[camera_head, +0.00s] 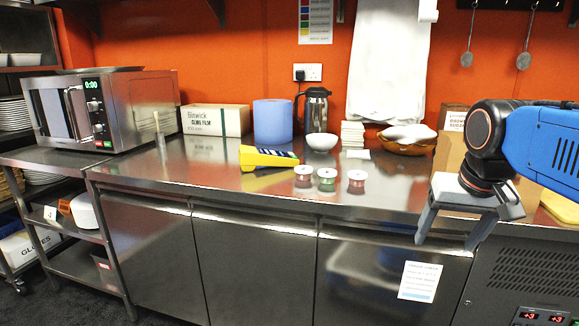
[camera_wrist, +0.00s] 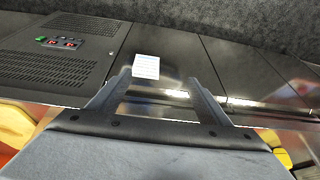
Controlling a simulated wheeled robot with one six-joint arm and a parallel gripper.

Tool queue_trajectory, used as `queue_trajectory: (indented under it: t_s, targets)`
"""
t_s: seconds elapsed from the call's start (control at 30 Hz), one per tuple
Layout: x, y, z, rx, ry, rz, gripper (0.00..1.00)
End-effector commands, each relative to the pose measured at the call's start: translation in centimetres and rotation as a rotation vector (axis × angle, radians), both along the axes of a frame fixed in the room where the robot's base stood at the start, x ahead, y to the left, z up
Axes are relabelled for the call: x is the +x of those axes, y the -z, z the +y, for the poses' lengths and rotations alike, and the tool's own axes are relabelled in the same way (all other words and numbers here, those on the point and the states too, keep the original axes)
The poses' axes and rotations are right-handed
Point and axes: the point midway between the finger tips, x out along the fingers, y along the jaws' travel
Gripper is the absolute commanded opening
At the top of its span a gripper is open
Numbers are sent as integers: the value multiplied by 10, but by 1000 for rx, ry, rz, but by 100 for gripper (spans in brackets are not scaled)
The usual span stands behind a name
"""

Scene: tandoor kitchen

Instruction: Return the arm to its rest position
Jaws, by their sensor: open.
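My gripper (camera_head: 449,241) hangs at the right in the head view, in front of the steel counter's front edge, with its fingers pointing down. The fingers are apart with nothing between them. In the wrist view my gripper (camera_wrist: 158,84) also shows open and empty, with the cabinet doors and a white notice (camera_wrist: 146,67) beyond it. My blue arm comes in from the right edge of the head view.
A vented unit (camera_head: 530,280) stands below right. The space before the cabinet doors is clear.

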Motion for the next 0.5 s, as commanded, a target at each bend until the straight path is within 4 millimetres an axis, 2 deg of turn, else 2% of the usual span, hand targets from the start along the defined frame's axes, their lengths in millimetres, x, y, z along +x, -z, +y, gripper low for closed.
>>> queue_trajectory:
  t_s: [0.03,0.1,0.3,0.4,0.5]
  targets:
    - [-16,17,5,-3,-27,-7,71]
    - [-35,41,11,-9,-66,-17,71]
    - [-82,106,22,-27,-166,-47,71]
    - [-98,129,26,-34,-199,-58,71]
    - [-107,143,27,-38,-219,-65,71]
